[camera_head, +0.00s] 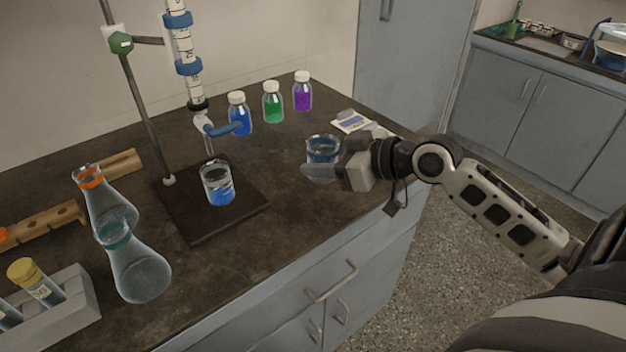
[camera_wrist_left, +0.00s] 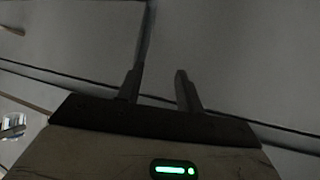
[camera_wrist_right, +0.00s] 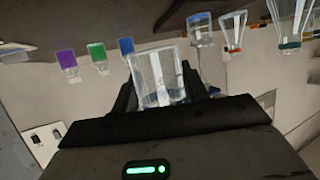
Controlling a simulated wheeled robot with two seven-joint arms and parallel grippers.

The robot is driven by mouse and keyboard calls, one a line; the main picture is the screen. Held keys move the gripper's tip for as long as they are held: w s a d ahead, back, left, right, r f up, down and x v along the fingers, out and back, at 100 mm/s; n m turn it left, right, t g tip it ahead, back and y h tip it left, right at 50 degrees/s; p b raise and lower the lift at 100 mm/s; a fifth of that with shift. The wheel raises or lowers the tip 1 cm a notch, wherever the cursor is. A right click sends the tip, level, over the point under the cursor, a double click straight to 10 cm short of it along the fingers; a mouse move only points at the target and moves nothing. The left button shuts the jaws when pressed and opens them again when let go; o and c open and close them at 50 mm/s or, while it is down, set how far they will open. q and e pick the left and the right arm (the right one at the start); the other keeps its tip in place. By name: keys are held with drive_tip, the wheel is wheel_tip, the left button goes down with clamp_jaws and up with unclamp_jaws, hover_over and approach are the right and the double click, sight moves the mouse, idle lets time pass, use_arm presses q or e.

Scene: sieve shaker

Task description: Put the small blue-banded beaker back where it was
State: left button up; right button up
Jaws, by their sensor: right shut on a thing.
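The small blue-banded beaker (camera_head: 322,146) is at the right part of the dark counter, in front of the colored bottles. My right gripper (camera_head: 338,170) is shut on it from the right, and its fingers hide part of the glass. In the right wrist view the clear beaker (camera_wrist_right: 158,76) fills the space between the fingers. I cannot tell whether its base touches the counter. Another beaker (camera_head: 218,184) with blue liquid stands on the stand's base plate (camera_head: 196,225) under the burette. My left gripper (camera_wrist_left: 158,88) is open and empty, facing plain grey surfaces; it is outside the head view.
Blue (camera_head: 239,116), green (camera_head: 273,104) and purple (camera_head: 302,93) bottles stand behind the held beaker. A white-blue packet (camera_head: 350,121) lies beside it. Flasks (camera_head: 138,270) and a tube rack (camera_head: 75,300) are at the left. Bare counter (camera_head: 275,185) lies between plate and gripper.

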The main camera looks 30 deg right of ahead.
sight(313, 195)
drive_tip(key=w+f, duration=0.1)
drive_tip(key=f, duration=0.1)
drive_tip(key=w+f, duration=0.2)
drive_tip(key=shift+w, duration=0.1)
drive_tip(key=shift+w+f, duration=0.15)
drive_tip(key=shift+f, duration=1.65)
drive_tip(key=o, duration=1)
drive_tip(key=shift+f, duration=0.1)
drive_tip(key=shift+d, duration=0.1)
drive_tip(key=b+v, duration=0.1)
drive_tip(key=v, duration=1)
drive_tip(key=shift+s+d+r, duration=0.15)
drive_tip(key=shift+s+r, duration=0.2)
drive_tip(key=shift+s, duration=0.05)
